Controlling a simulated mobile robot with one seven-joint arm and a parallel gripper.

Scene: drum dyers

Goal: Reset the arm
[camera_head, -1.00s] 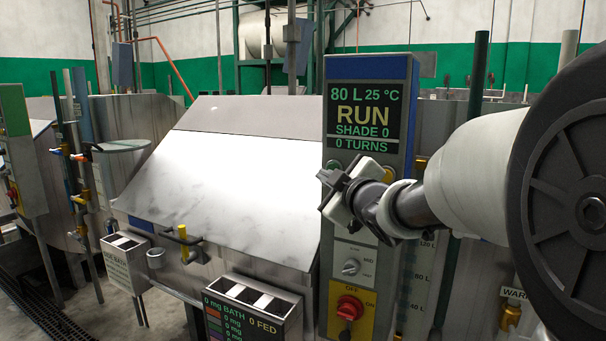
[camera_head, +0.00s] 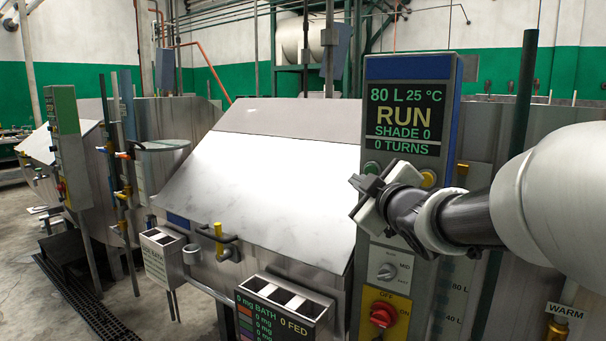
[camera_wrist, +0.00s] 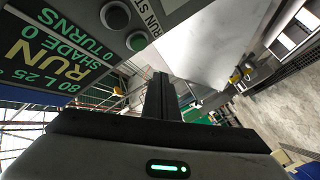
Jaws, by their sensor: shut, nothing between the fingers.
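My gripper (camera_head: 361,186) hangs in front of the control panel (camera_head: 455,95), at the height of its buttons, and points left. Its black fingers are together with nothing between them; they also show in the wrist view (camera_wrist: 160,98). The panel display reads 80 L, 25 °C, RUN, SHADE 0, 0 TURNS. A green button (camera_head: 372,168) and a yellow button (camera_head: 428,179) sit under the display, partly behind my gripper. In the wrist view the display (camera_wrist: 45,50) is at upper left, turned on its side. I cannot tell how far the fingers are from the panel.
A sloped steel drum cover (camera_head: 270,190) fills the middle, left of the panel. A red knob (camera_head: 383,315) on a yellow plate is below. A feeder box (camera_head: 285,308) stands in front. Another machine (camera_head: 65,150) and open floor (camera_head: 40,250) are at left.

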